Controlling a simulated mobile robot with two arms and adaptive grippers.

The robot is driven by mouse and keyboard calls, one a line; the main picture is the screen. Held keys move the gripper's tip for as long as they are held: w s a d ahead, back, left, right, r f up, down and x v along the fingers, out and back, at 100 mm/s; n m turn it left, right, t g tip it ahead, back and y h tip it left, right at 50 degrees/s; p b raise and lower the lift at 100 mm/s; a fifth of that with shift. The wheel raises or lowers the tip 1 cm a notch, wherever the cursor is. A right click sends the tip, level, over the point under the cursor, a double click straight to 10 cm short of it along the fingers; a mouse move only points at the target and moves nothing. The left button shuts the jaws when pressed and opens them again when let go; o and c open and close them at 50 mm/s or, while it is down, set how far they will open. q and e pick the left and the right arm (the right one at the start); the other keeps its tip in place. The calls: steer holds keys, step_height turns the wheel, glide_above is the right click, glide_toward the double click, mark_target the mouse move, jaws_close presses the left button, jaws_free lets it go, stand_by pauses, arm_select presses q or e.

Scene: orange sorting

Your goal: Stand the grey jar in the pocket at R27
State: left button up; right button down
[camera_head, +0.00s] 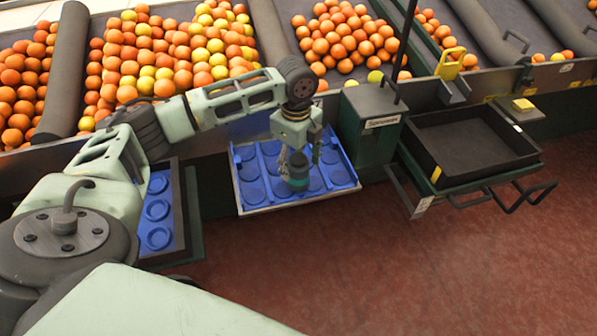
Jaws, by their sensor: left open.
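My left gripper (299,157) points down over the blue pocketed tray (254,208), and its jaws are open. A dark grey jar with a teal lower part (298,183) stands upright between and just below the fingers, near the middle of the tray's front part. It appears to rest in a pocket, but its base is partly hidden and I cannot tell how deep it sits. Round empty pockets show around it. I cannot read any R27 mark. My right gripper is not in view.
A second blue tray (158,239) with round pockets is at the left, partly behind my arm. A dark green box (368,142) stands right of the middle tray. An empty black tray (470,150) is farther right. Orange-filled bins (165,52) line the back. Red floor (430,270) is clear.

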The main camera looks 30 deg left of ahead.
arm_select(q)
step_height(320, 180, down, 3)
steer(key=shift+s+d+r, duration=0.1)
steer(key=shift+s+d, duration=0.05)
steer(key=shift+f, duration=0.5)
steer(key=c, duration=1.3)
steer(key=shift+c, duration=0.9)
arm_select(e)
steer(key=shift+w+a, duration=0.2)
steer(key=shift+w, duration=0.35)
